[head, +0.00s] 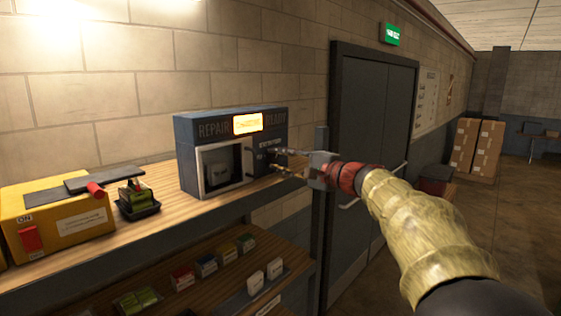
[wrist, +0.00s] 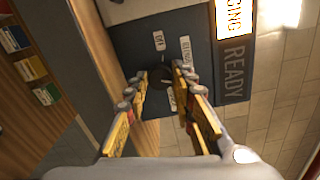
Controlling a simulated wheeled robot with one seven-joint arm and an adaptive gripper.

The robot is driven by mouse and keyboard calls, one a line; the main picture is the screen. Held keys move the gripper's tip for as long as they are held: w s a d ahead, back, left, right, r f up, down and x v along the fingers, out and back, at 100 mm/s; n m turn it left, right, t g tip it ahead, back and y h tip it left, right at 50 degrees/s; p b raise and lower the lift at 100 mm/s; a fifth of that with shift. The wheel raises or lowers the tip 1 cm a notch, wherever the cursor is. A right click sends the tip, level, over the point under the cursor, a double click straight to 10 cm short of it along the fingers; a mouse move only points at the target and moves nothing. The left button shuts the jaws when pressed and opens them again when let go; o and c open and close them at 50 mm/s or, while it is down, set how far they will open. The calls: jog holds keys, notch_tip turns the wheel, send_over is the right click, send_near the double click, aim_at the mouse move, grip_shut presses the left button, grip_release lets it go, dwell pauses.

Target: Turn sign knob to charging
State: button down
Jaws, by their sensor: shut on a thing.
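The sign box (head: 187,165) stands on the wooden shelf in the head view. Its top strip reads REPAIR on the left and READY on the right, and the panel between them (head: 248,122) glows orange-white. In the wrist view the glowing panel (wrist: 236,18) shows letters ending in "ING". The dark round sign knob (wrist: 158,78) sits on the box's front among small white labels, one reading OFF. My gripper (head: 275,162) reaches the box's right front. In the wrist view its fingers (wrist: 160,74) are shut on the knob, one on each side. The knob's pointer is hard to make out.
A yellow box (head: 60,238) with a red switch marked ON and a small green item in a black tray (head: 138,200) stand left on the shelf. A lower shelf holds several small boxes (head: 206,265). A dark double door (head: 365,130) is behind my arm.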

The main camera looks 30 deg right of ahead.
jog(key=c, duration=1.5)
grip_release()
jog(key=v, duration=1.2)
